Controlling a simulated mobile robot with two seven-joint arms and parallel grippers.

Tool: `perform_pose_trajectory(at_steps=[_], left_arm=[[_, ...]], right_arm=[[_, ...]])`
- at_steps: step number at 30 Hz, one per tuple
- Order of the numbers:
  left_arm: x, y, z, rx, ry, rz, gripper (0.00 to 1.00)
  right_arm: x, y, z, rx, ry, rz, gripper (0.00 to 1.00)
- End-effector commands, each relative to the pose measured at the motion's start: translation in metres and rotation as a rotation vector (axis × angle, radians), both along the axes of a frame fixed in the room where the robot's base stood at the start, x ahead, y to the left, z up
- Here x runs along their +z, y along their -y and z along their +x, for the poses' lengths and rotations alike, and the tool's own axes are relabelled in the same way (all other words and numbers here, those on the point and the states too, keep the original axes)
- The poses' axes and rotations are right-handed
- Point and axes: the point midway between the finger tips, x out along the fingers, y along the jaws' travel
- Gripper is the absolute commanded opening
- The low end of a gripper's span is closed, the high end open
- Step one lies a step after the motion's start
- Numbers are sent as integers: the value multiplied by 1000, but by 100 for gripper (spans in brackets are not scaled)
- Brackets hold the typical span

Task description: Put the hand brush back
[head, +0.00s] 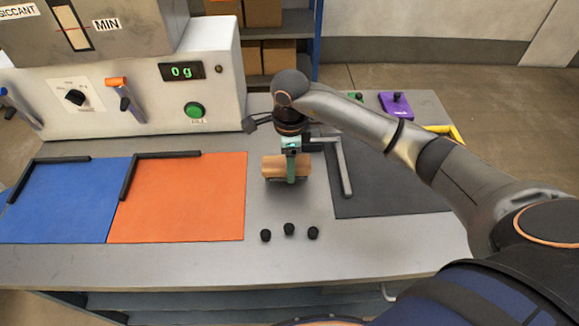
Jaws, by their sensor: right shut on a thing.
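The hand brush (273,168) shows as a tan, wood-coloured block over the grey worktop, between the orange mat and the dark grey mat. My right gripper (291,172) points down over it and is shut on it, with a teal finger across its middle. I cannot tell whether the brush touches the worktop or hangs just above it. Its bristles are hardly visible. My left gripper is not in view.
A blue mat (65,205) and an orange mat (190,205) with black corner brackets lie left. A dark grey mat (395,195) lies right, partly under my arm. Several black knobs stand in front, including one (289,229). A white machine (215,100) and a purple block (394,106) stand behind.

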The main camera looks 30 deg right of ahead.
Motion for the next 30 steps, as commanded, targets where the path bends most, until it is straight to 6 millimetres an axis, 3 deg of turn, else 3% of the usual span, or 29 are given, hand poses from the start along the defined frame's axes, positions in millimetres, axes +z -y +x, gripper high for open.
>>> perform_pose_trajectory(at_steps=[4, 15, 16, 23, 30], left_arm=[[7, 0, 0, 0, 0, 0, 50], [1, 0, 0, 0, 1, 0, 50], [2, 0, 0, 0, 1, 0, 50], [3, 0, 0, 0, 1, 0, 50], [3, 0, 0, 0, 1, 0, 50]], right_arm=[[-19, -2, -1, 2, -4, 2, 10], [-25, -1, -1, 3, 0, 1, 10], [-23, -1, -1, 2, 0, 1, 65], [-23, -2, -1, 2, -2, 1, 91], [-23, -2, -1, 2, -2, 1, 92]])
